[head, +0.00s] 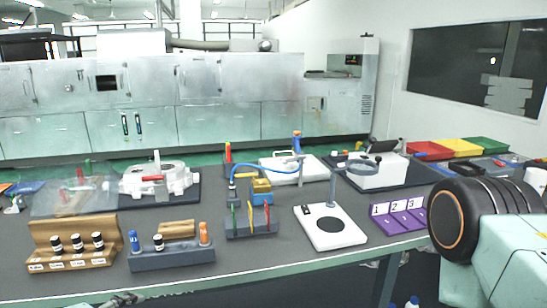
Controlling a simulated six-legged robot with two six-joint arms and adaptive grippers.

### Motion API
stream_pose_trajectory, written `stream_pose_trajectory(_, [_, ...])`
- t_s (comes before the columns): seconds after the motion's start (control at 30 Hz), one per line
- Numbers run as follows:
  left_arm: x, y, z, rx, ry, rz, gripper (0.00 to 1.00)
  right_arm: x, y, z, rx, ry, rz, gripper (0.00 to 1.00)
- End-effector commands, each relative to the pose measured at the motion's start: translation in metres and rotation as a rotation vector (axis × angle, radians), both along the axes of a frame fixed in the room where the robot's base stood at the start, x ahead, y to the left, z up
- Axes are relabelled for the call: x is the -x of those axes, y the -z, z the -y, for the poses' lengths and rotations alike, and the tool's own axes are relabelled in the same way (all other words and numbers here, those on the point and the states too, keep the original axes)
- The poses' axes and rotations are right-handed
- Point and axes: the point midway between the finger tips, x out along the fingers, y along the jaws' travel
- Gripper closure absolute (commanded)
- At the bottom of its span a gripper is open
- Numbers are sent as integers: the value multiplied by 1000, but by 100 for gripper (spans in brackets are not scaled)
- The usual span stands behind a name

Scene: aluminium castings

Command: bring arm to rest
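Part of one of my arms (490,235), a black ribbed joint with an orange ring and pale green links, fills the lower right of the head view. It is in front of the table's right end, and its gripper does not show. A small dark shape shows at the bottom edge on the left, too little of it to tell what it is. Neither gripper can be made out in this view.
Red, yellow and green trays (460,147) are at the back right.

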Motion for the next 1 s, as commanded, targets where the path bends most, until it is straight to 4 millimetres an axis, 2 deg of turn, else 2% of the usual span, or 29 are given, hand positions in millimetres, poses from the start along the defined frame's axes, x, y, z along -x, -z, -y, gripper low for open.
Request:
stream_pose_trajectory(0.03, [12, 19, 5, -99, 73, -50, 57, 0, 1, 0, 0, 0, 0, 59])
stream_pose_trajectory(0.2, [56, 72, 16, -385, 320, -198, 57, 0, 1, 0, 0, 0, 0, 59])
stream_pose_trajectory(0.37, [104, 117, 24, -580, 551, -338, 57, 0, 2, 0, 0, 0, -1, 59])
stream_pose_trajectory(0.5, [152, 151, 30, -692, 736, -459, 57, 0, 3, 0, 0, 0, 0, 59])
stream_pose_trajectory(0.7, [221, 187, 40, -764, 946, -601, 57, 0, 4, 0, 0, 0, 0, 59])
stream_pose_trajectory(0.8, [247, 198, 45, -778, 1031, -640, 57, 0, 5, 0, 0, 0, 0, 59])
stream_pose_trajectory(0.9, [265, 205, 47, -779, 1077, -667, 57, 0, 5, 0, 0, 0, 0, 59])
stream_pose_trajectory(1.0, [271, 207, 47, -770, 1082, -678, 57, 0, 5, 0, 0, 0, 0, 59])
